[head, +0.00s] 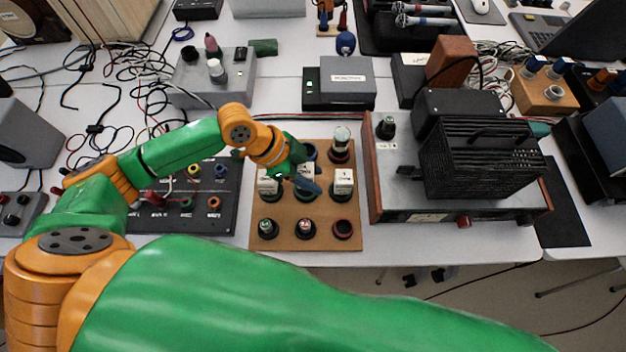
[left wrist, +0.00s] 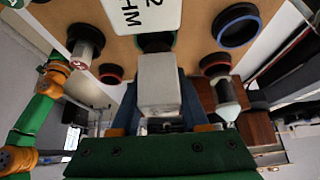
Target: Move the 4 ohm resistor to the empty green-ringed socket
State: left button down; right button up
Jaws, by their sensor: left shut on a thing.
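My left gripper (head: 301,178) is over the middle of the brown socket board (head: 285,241), its blue fingers shut on a pale resistor block (left wrist: 160,82). No label reads on that block's visible face. A dark green-ringed socket (left wrist: 155,42) shows just behind the block in the left wrist view; I cannot tell whether the block touches it. White labelled blocks stand at the left (head: 268,187) and right (head: 343,182) of the middle row; a near one in the wrist view reads "2 OHM" (left wrist: 143,12). My right gripper is out of view.
A clear-topped cylinder (head: 341,139) stands at the board's back right. A red-ringed socket (head: 343,229) is at its front right. A black-finned amplifier (head: 480,160) stands close on the right, a dark terminal panel (head: 190,218) on the left. Loose cables lie further left.

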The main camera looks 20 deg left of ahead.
pick_arm(q)
notch_tip(320, 180, down, 2)
jog(key=shift+f, duration=0.1)
jog(key=shift+f, duration=0.3)
jog(key=shift+c, duration=2)
grip_release()
jog(key=shift+s, duration=0.1)
jog(key=shift+r, duration=0.1)
jog(key=v, duration=1.2)
jog(key=shift+r, duration=0.35)
